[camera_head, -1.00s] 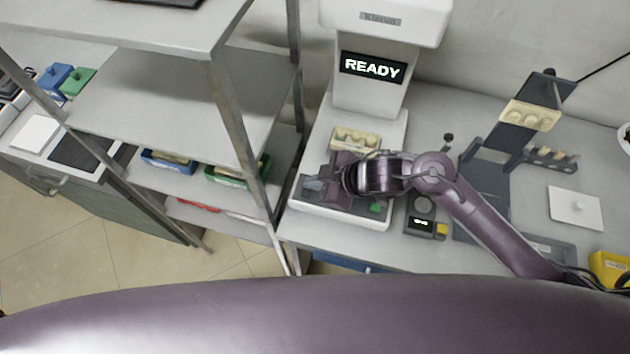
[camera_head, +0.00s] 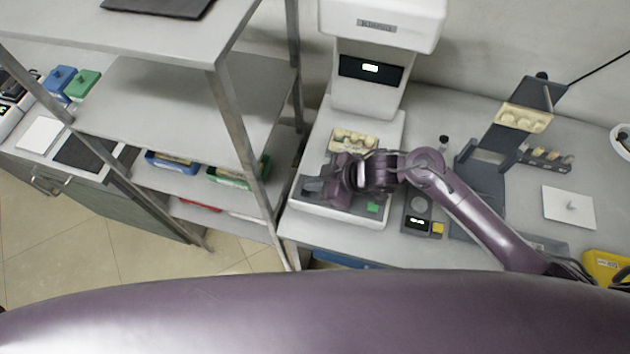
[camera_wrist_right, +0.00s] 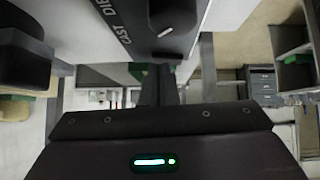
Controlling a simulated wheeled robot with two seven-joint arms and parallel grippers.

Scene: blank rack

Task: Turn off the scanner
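The scanner (camera_head: 366,104) is a tall white machine with a white base on the grey bench. Its dark display (camera_head: 350,68) shows only a small bright patch, with no readable word. My right gripper (camera_head: 322,188) is low over the front left of the scanner's base, partly hiding a dark panel there. A green button (camera_head: 372,208) is at the base's front right. In the right wrist view the gripper's fingers (camera_wrist_right: 161,84) are together with nothing visible between them, close to a grey rounded part (camera_wrist_right: 176,22) beside dark lettered trim. My left gripper is out of view.
A tray of pale round pieces (camera_head: 353,141) sits on the scanner's base. A metal shelf rack (camera_head: 222,110) stands close on the left. A small device with a display (camera_head: 418,222) and a dark stand (camera_head: 487,185) are to the right.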

